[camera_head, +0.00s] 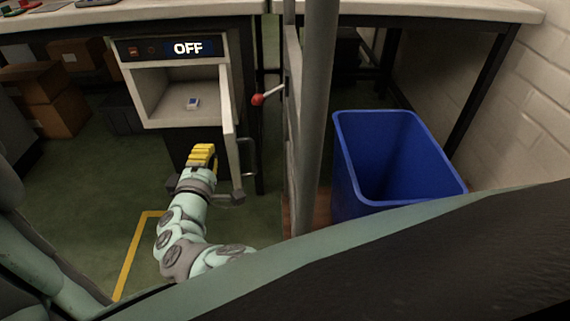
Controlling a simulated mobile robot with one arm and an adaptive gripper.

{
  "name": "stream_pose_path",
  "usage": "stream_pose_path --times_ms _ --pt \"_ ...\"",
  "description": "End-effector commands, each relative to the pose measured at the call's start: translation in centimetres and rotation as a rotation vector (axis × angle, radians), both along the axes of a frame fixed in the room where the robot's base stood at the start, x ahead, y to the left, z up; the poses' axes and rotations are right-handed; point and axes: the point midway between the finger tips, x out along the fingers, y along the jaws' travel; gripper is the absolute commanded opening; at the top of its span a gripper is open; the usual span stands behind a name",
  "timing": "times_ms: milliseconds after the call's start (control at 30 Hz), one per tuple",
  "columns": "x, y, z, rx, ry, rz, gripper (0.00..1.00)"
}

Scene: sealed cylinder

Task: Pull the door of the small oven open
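The small oven (150,98) is a pale box under the bench with a dark top panel that reads OFF. Its door (229,130) stands open, swung out towards me on the right side, and shows nearly edge-on. The door's handle (250,157) is on its right-hand face. A small white and blue item (192,103) lies on the oven's floor. My gripper (204,150) has yellow fingers and is in front of and below the oven opening, left of the door's lower part. A gap or contact with the door cannot be told, nor the finger opening.
A grey post (315,110) and a lever with a red knob (258,99) stand right of the door. A blue bin (400,165) is farther right, by a white brick wall (525,125). Cardboard boxes (55,110) are at the left. Green floor is free left of my arm.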

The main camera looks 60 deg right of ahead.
Motion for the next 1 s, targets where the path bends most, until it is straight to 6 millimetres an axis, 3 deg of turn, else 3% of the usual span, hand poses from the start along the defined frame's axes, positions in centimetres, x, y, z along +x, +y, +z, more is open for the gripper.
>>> stream_pose_path --times_ms 633,1000 --pt "-0.3 -0.5 0.3 -0.003 -0.002 -0.009 0.0" --pt "-0.3 -0.6 4.2 -0.004 -0.006 -0.012 0.0"
